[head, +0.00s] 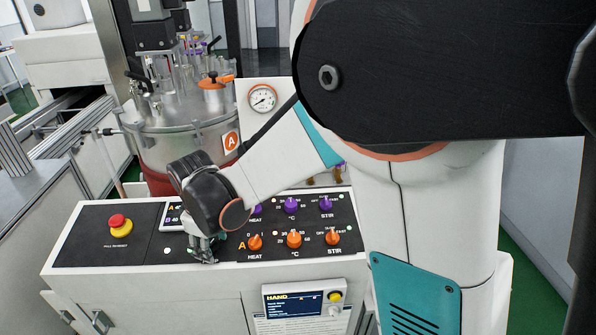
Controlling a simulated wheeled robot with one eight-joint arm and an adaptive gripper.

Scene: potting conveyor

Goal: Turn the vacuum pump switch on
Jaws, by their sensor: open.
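The control panel (110,245) has a black face on a white sloped console. My gripper (203,256) reaches down over the panel's middle, left of the orange knobs. Its fingers point down at or very near the panel face; contact cannot be told. The jaws are open, though the gap between them is hard to make out. I cannot make out a vacuum pump switch by label; the panel part under and behind my gripper is hidden. A display (172,217) marked A is partly covered by my gripper.
A red and yellow emergency button (120,224) is at the panel's left. Orange knobs (294,239) and purple knobs (290,205) for heat, temperature and stir are to the right. Behind stand a steel vessel (185,140) and a round gauge (263,98). A small screen (298,299) is below.

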